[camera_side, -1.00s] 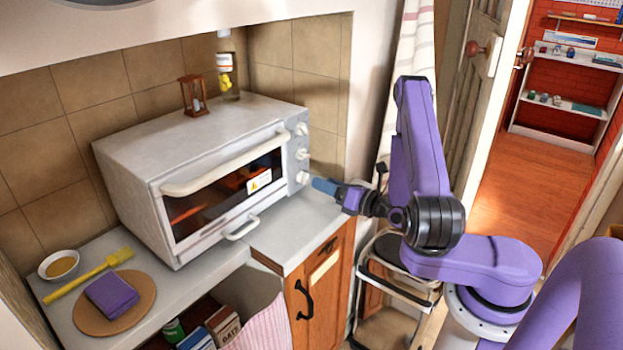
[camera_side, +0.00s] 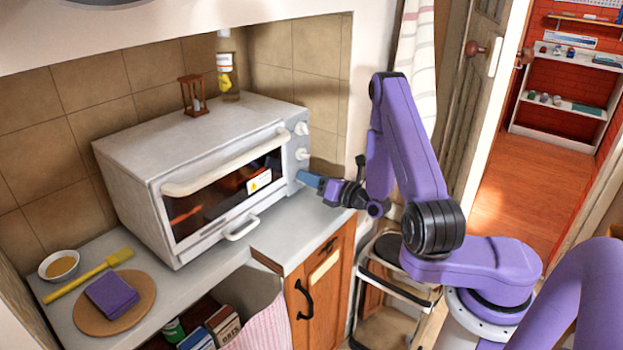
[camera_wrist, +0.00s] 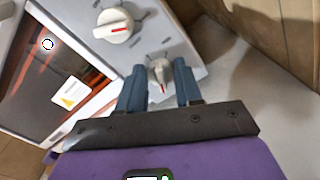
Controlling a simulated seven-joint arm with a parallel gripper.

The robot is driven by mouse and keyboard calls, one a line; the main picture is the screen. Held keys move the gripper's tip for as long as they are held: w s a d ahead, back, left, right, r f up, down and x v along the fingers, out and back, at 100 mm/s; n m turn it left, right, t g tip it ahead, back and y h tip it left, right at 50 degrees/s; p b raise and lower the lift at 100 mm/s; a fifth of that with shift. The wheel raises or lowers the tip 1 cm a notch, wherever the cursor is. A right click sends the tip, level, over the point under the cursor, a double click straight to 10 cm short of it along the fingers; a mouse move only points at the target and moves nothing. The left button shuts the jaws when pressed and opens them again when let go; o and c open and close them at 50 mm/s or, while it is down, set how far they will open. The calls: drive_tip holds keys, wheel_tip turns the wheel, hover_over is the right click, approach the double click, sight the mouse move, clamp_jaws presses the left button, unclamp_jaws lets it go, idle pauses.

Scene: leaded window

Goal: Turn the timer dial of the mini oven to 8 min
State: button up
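The mini oven (camera_side: 200,140) stands on the counter with its door shut. Its front right panel has a column of white dials: a top dial (camera_side: 300,129), a middle dial (camera_side: 302,154) and a lowest dial, which my gripper (camera_side: 309,179) hides in the side view. In the wrist view the lowest dial (camera_wrist: 160,73) sits between the blue fingertips of my gripper (camera_wrist: 160,75), with a narrow gap on each side. Its red mark points toward my gripper. The middle dial (camera_wrist: 118,25) is up and left of it. The dial labels are too small to read.
The oven door has a handle (camera_side: 225,165) and a warning sticker (camera_side: 259,181), left of my gripper. An hourglass (camera_side: 192,96) stands on the oven. A bowl (camera_side: 59,265), yellow brush (camera_side: 90,274) and purple cloth (camera_side: 112,295) lie at left. The counter below my gripper is clear.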

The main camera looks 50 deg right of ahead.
drive_tip(key=shift+m, duration=0.8)
drive_tip(key=o, duration=1)
drive_tip(key=shift+s, duration=8.75)
